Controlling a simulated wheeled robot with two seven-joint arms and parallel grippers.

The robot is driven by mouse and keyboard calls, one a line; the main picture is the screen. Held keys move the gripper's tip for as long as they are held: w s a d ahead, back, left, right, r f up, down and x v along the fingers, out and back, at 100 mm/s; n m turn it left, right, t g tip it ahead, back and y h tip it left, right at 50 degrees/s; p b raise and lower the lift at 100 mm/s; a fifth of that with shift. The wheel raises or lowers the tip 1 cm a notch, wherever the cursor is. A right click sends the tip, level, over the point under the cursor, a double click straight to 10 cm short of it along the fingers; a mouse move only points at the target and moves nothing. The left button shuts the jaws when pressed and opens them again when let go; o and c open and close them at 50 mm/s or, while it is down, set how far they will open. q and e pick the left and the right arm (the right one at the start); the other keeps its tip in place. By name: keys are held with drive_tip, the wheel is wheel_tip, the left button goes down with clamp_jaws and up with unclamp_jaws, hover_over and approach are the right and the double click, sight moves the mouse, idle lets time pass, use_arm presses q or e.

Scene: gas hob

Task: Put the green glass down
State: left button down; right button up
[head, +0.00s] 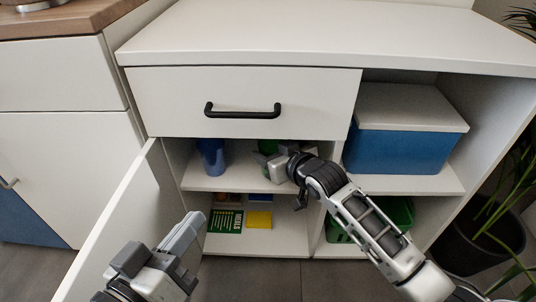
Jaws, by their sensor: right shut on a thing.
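The green glass (268,146) shows only in part inside the open cabinet, on the level of its upper shelf. My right gripper (268,163) reaches into this compartment and is shut on the glass. The gripper and the drawer front hide much of the glass, so I cannot tell whether its base touches the shelf (207,183). My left gripper (184,234) is outside the cabinet, near the open door, with nothing visible in it. I cannot tell whether its fingers are apart.
A blue cup (211,157) stands left on the same shelf. Below lie a green book (225,221) and a yellow item (259,219). The open door (124,222) is at the left. A blue box (400,145) and green basket (398,212) fill the right compartments.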

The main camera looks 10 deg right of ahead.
drive_tip(key=shift+w+a+b, duration=0.2)
drive_tip(key=shift+w, duration=0.3)
drive_tip(key=shift+w+a+b, duration=0.15)
drive_tip(key=shift+w+a, duration=0.05)
drive_tip(key=shift+w, duration=0.25)
drive_tip(key=shift+f+b, duration=0.45)
drive_tip(key=shift+f, duration=0.3)
use_arm(q)
drive_tip(key=r, duration=0.1)
drive_tip(key=w+r+m+t, duration=0.2)
drive_tip(key=shift+a+h, duration=0.3)
use_arm(e)
drive_tip(key=shift+f, duration=0.15)
drive_tip(key=o, duration=1.2)
